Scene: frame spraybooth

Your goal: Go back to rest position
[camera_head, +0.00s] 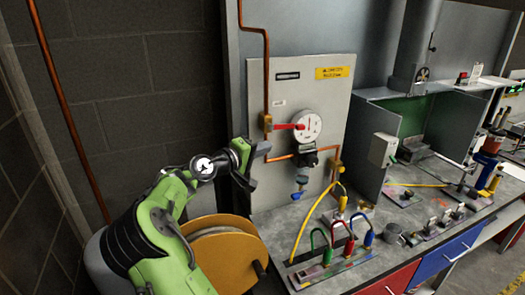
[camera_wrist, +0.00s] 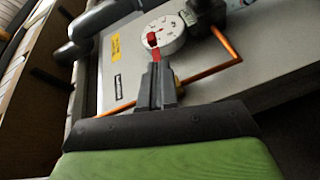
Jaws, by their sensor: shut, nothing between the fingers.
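My green arm reaches in from the lower left of the head view. My gripper (camera_head: 257,150) is beside the left edge of the grey panel (camera_head: 330,95), just below the red lever handle (camera_head: 288,127). In the wrist view my gripper (camera_wrist: 157,82) has its fingers together with nothing between them. The red handle (camera_wrist: 152,41) shows just beyond the fingertips, in front of the round white gauge (camera_wrist: 168,40). I cannot tell whether the fingertips touch the handle.
Copper pipes (camera_head: 267,60) run along the panel. A wooden reel (camera_head: 222,250) stands under my arm. A rack with coloured hoses (camera_head: 335,262) sits on the bench (camera_head: 415,225), which has a grey booth (camera_head: 405,97) at right. A dark block wall (camera_head: 160,60) is at left.

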